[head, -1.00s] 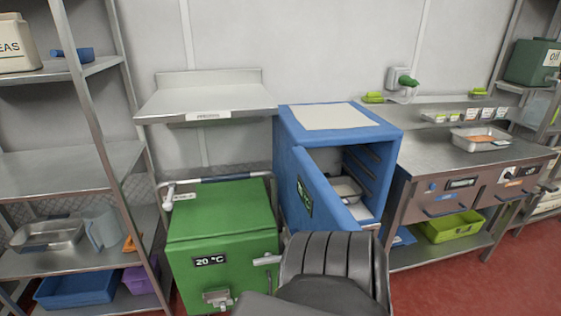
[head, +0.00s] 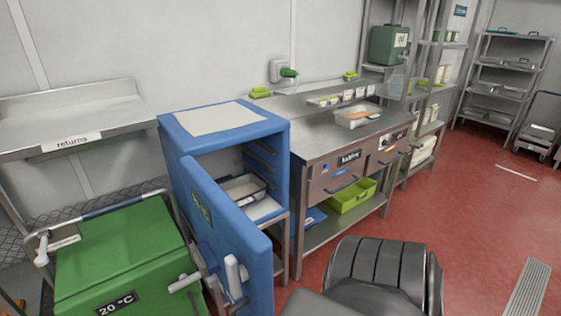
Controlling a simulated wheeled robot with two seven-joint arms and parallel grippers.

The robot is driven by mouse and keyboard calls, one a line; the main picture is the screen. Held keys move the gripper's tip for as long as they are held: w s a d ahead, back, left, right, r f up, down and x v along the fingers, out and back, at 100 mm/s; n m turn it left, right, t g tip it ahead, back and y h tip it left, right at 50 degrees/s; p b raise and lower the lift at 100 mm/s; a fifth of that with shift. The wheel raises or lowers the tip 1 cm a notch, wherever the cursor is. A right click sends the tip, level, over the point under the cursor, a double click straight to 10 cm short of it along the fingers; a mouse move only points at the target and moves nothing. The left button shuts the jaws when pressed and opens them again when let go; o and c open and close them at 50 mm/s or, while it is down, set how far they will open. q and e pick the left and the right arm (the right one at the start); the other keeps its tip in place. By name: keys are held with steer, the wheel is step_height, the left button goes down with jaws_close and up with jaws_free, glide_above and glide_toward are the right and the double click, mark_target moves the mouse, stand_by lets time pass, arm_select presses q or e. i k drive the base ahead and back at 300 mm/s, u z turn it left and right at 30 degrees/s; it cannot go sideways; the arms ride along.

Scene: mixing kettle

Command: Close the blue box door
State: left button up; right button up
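The blue box (head: 272,158) stands left of the middle in the head view, with a white sheet (head: 215,116) on its top. Its blue door (head: 218,224) is open, swung out toward me and the left. A white handle (head: 236,275) shows on the door's outer face. Inside the box is a metal tray (head: 243,187). Neither of my grippers can be seen in the head view. A dark ribbed part, apparently mine, shows at the bottom, right of the door and apart from it in the picture.
A green box (head: 120,248) marked 20 °C stands left of the door, close to it. A steel counter with drawers (head: 338,180) adjoins the blue box on the right. Shelving (head: 505,85) stands at the far right. Open red floor (head: 460,210) lies to the right.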

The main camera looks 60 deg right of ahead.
mark_target(223, 229)
steer(key=z, duration=3.25)
steer(key=k, duration=1.5)
steer(key=u, duration=1.85)
steer(key=i, duration=0.5)
